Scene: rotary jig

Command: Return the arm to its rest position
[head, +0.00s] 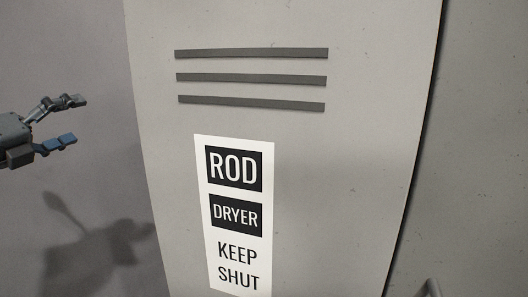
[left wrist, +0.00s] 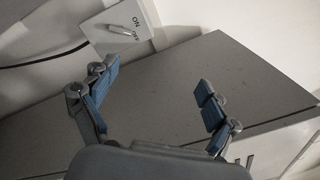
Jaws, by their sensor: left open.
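My left gripper (head: 70,121) comes in at the left edge of the head view, left of a tall grey cabinet door. Its two blue-padded fingers are apart with nothing between them. In the left wrist view the same gripper (left wrist: 158,90) is open and empty, with a grey panel or surface behind it. My right gripper is in neither view.
The grey door (head: 360,160) has dark slots and a label (head: 235,215) reading "ROD DRYER KEEP SHUT". In the left wrist view, a switch plate (left wrist: 118,27) marked ON and OFF is at the top.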

